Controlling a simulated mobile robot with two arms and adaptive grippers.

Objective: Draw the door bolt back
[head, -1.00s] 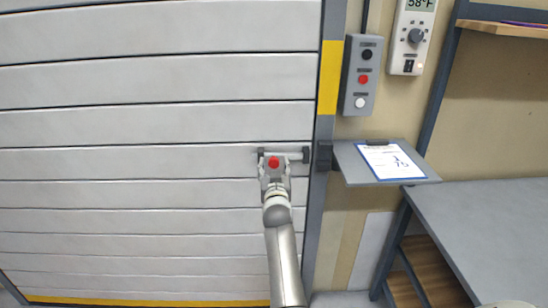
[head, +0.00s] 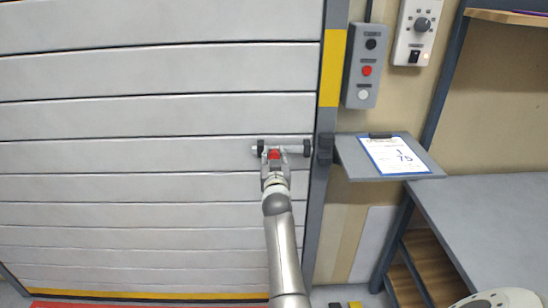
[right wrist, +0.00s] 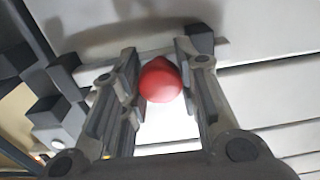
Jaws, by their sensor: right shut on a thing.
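The door bolt (head: 290,149) is a pale horizontal bar on the grey slatted door (head: 150,150), held in two dark brackets near the door's right edge. Its left end sticks out a little past the left bracket. Its right end shows at the right bracket, with a small gap to the dark keeper (head: 325,149) on the frame. My right gripper (head: 274,157) is shut on the bolt's red knob (head: 274,153). In the right wrist view the red knob (right wrist: 160,80) sits between the two fingers. My left gripper is out of view.
Right of the frame, a small shelf (head: 346,158) carries a clipboard (head: 395,155). A button box (head: 363,65) and a thermostat (head: 416,30) are on the wall above. A grey workbench (head: 490,215) stands at the right. The door face left of the bolt is clear.

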